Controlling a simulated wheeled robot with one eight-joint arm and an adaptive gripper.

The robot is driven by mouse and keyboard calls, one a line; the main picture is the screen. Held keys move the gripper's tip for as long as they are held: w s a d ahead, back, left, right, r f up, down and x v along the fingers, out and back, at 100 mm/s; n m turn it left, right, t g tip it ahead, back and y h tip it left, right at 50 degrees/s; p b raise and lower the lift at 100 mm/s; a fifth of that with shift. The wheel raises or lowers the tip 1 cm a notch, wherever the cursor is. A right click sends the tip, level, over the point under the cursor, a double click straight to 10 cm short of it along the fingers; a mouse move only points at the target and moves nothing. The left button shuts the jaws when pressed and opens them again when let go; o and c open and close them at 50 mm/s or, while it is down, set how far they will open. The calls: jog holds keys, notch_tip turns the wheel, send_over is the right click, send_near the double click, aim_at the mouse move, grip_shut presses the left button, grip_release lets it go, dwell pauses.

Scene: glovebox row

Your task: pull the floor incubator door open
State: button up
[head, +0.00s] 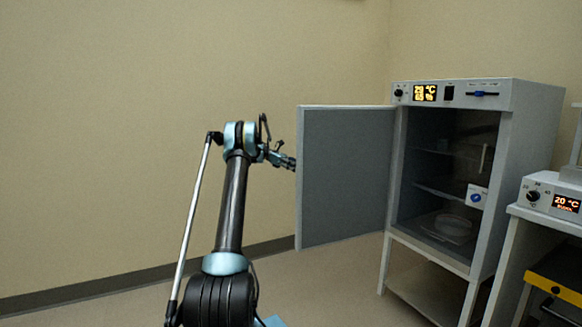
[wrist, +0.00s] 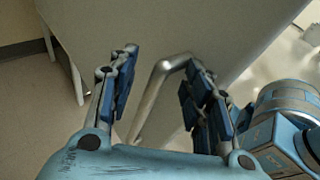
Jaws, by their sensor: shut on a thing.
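The floor incubator (head: 508,130) stands at the right in the head view, a grey cabinet on legs with a lit display on top. Its grey door (head: 345,175) stands wide open, swung out to the left, with its inner face showing. My gripper (head: 287,161) is at the door's far left edge, its fingertips partly hidden behind the door. In the wrist view my gripper (wrist: 160,88) has its blue-padded fingers on either side of the metal bar handle (wrist: 148,100), shut on it. The door's outer face (wrist: 205,30) fills the view behind.
Inside the incubator are shelves, a round clear dish (head: 455,224) low down and a small white-and-blue item (head: 476,197). A bench with a white device (head: 545,197) and a yellow-topped item (head: 556,280) stands close at the right. Floor left of the door is clear.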

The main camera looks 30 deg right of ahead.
jog(key=w+d, duration=0.2)
jog(key=w, duration=0.6)
jog(key=shift+w, duration=0.15)
dwell(0.7)
jog(key=shift+f, duration=0.1)
